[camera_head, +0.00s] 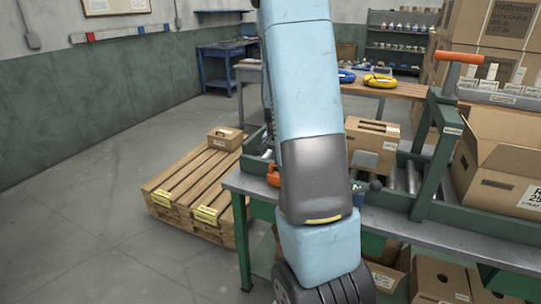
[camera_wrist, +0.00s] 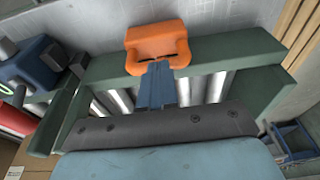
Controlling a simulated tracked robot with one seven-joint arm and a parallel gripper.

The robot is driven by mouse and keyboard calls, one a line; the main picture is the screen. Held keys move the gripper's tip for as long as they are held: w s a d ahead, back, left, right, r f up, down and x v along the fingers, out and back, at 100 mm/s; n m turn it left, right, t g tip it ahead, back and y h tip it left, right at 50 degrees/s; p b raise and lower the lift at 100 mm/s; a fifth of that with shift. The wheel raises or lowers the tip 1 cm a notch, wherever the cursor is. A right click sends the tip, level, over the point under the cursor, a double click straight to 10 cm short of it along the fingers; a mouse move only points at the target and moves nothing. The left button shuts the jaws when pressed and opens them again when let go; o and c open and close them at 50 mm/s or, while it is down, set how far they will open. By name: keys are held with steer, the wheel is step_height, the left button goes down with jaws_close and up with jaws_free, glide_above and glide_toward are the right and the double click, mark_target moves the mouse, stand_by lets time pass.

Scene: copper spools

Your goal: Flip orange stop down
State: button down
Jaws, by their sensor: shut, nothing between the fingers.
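The orange stop (camera_wrist: 157,42) is a block with a rounded lower lip, at the far rail of the green roller conveyor (camera_wrist: 96,68) in the wrist view. In the head view the orange stop (camera_head: 273,175) shows at the conveyor's left end, just left of my arm. My gripper (camera_wrist: 157,68) shows as blue fingers held together, pointing at the stop's lower edge. The fingertips overlap that edge in the picture; I cannot tell whether they touch it. In the head view my arm hides the gripper.
A cardboard box (camera_head: 373,146) stands on the conveyor right of my arm. A green frame with an orange handle (camera_head: 459,57) rises farther right, beside an open carton (camera_head: 505,160). A wooden pallet (camera_head: 194,180) lies left of the bench. The floor at left is clear.

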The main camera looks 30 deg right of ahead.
steer(key=shift+s+f, duration=0.3)
steer(key=shift+f, duration=0.05)
step_height(320, 180, up, 14)
steer(key=s+a, duration=0.1)
steer(key=a, duration=0.1)
stand_by(0.5)
steer(key=shift+s+a+r, duration=0.1)
steer(key=shift+r, duration=0.05)
stand_by(0.4)
steer(key=s+a+r+n+t+y, duration=0.15)
steer(key=s+a+r+n, duration=0.35)
steer(key=s+a+r, duration=0.55)
steer(key=s+a+n+t, duration=0.2)
steer(key=s+a+n, duration=0.4)
steer(key=s+a, duration=0.5)
steer(key=shift+s+r+t, duration=0.35)
steer(key=shift+s+r, duration=0.05)
steer(key=shift+s, duration=0.15)
steer(key=shift+d, duration=0.15)
